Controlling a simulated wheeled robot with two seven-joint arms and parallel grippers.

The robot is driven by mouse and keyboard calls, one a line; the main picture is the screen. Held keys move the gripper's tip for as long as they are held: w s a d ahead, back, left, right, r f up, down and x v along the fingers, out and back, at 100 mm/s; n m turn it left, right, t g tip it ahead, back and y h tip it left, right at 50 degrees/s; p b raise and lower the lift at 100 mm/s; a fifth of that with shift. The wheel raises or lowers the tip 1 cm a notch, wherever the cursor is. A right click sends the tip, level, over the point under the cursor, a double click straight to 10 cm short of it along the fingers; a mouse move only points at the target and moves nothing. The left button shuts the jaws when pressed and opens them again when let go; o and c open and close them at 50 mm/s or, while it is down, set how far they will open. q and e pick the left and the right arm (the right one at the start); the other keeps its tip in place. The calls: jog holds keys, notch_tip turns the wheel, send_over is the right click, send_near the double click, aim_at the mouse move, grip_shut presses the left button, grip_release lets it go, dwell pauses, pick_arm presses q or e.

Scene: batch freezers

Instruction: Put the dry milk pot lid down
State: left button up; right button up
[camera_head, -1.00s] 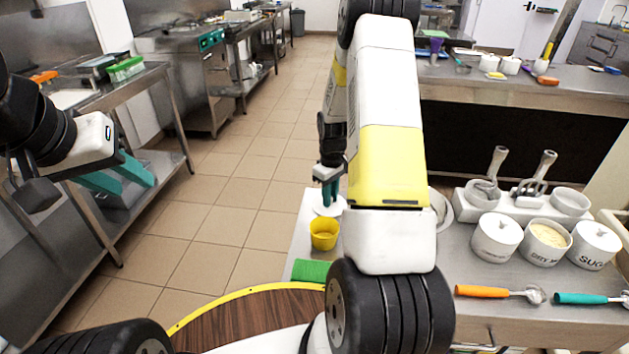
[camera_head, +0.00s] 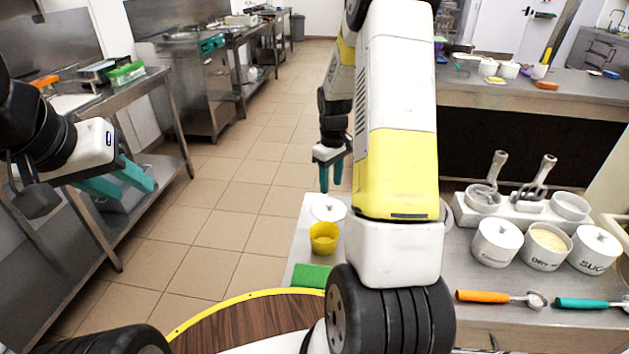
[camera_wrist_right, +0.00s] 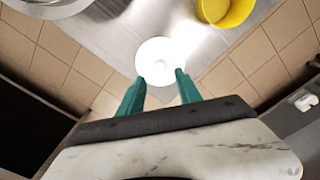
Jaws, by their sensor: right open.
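The white round dry milk pot lid (camera_head: 327,211) lies on the left end of the metal counter, behind a yellow cup. My right gripper (camera_head: 331,189) is open just above it and holds nothing. In the right wrist view the lid (camera_wrist_right: 160,58) lies flat just beyond the open teal fingers (camera_wrist_right: 159,82). The dry milk pot (camera_head: 542,258) stands uncovered at the right of the counter, with pale powder showing. My left gripper (camera_head: 137,189) is at the left with its teal fingers apart and empty.
The yellow cup (camera_head: 323,244) and a green sponge (camera_head: 312,276) are close in front of the lid. Two lidded white pots (camera_head: 495,252) (camera_head: 594,262) flank the dry milk pot. An orange-handled scoop (camera_head: 484,297) and a teal-handled scoop (camera_head: 587,303) lie in front.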

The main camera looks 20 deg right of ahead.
jog(key=s+a+r+m+t, duration=0.1)
jog(key=s+a+r+t, duration=0.2)
jog(key=r, duration=0.7)
jog(key=s+a+r+m, duration=0.1)
jog(key=s+a+r, duration=0.4)
jog(key=r, duration=0.4)
jog(key=s+a+r+m+t+y, duration=0.1)
jog(key=s+a+r, duration=0.1)
jog(key=s, duration=0.6)
jog(key=s+a+r+m+t+y, duration=0.1)
jog(key=s+a+r+m+t, duration=0.1)
jog(key=s, duration=0.5)
notch_tip(320, 180, up, 3)
jog(key=shift+s+a+f, duration=0.2)
jog(key=shift+s+a, duration=0.2)
jog(key=shift+a, duration=0.25)
jog(key=shift+d, duration=0.1)
jog(key=shift+c, duration=0.5)
